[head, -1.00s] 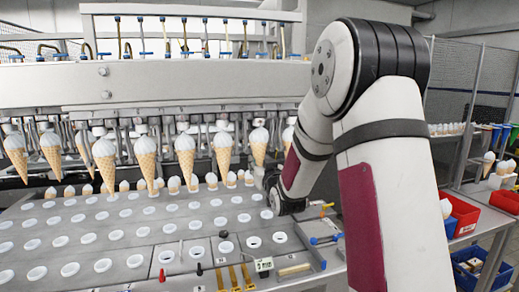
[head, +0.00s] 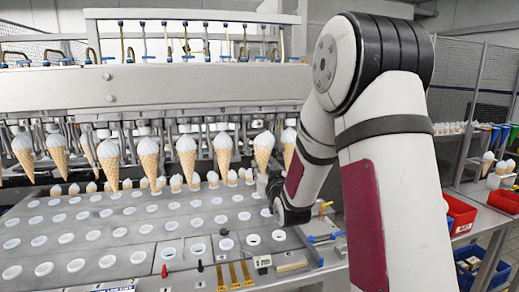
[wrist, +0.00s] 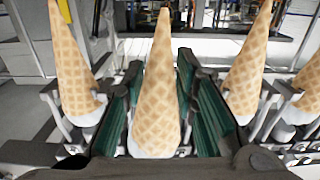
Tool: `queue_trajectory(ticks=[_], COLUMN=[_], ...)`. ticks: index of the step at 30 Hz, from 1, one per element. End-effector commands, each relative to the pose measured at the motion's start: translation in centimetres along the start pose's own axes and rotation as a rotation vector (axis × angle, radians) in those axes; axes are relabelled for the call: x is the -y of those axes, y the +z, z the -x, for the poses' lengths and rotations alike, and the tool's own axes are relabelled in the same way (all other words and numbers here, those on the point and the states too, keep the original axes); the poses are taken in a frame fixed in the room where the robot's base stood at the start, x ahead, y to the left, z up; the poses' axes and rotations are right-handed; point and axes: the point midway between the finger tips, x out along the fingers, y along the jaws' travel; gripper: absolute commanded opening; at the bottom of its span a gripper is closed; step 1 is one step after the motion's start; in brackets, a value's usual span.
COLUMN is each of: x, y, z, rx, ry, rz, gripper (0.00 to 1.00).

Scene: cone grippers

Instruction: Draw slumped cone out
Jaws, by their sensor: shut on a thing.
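A waffle cone with a white top (head: 263,150) is at the right part of the hanging row in the head view, tip down. In the wrist view the cone (wrist: 157,95) stands between the two green-lined fingers of my gripper (wrist: 160,105), its white end near the palm. My gripper is shut on this cone. In the head view my gripper (head: 268,183) is at the lower part of the cone, partly hidden by my arm. I cannot tell whether the cone's white end touches its holder.
Other cones hang close by, one to the left (head: 222,150) and one to the right (head: 289,150), partly behind my arm. In the wrist view, neighbouring cones (wrist: 75,70) (wrist: 245,75) flank the fingers. Below is a metal plate (head: 150,225) with rows of white-rimmed holes. Red bins (head: 460,214) stand right.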

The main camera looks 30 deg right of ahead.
Motion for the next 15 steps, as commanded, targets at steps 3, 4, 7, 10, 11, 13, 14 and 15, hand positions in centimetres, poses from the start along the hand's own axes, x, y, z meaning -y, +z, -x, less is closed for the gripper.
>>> queue_trajectory(ticks=[3,4,7,10,11,13,14,15], x=[0.0,0.0,0.0,0.0,0.0,0.0,0.0,0.0], y=[-0.1,-0.1,-0.1,-0.1,-0.1,0.0,0.0,0.0], z=[0.7,0.8,1.2,1.7,1.8,2.1,2.3,2.4], rx=[0.001,0.001,0.001,0.000,0.001,0.001,0.001,0.001], ry=[0.000,0.000,0.000,0.000,0.000,0.000,0.000,0.000], rz=[0.000,0.000,0.000,0.000,0.000,0.000,0.000,0.000], gripper=[0.13,0.13,0.13,0.13,0.13,0.13,0.13,0.13])
